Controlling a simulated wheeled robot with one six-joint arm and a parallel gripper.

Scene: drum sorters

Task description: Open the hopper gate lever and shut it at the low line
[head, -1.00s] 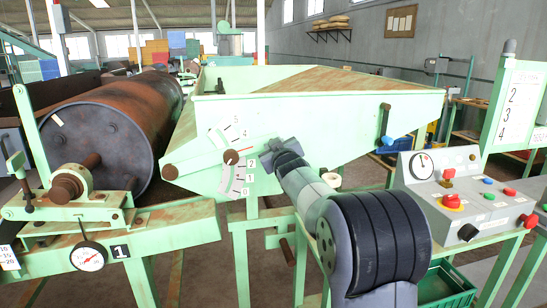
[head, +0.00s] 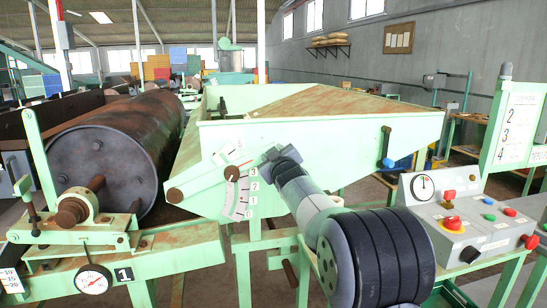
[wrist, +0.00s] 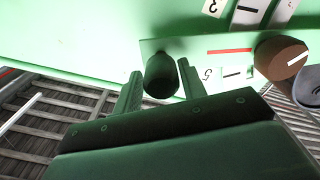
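My gripper (head: 283,154) is at the lever's right end. In the wrist view, the lever's dark round handle (wrist: 161,76) sits between my two fingers (wrist: 160,82), which appear closed against its sides. A red pointer line (wrist: 232,50) shows on the lever.
A rusty drum (head: 120,150) lies to the left, above a frame with a round dial gauge (head: 93,280) by plate 1. A control box (head: 465,210) with buttons stands at the right. A blue-ended lever (head: 386,148) hangs on the hopper's right side.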

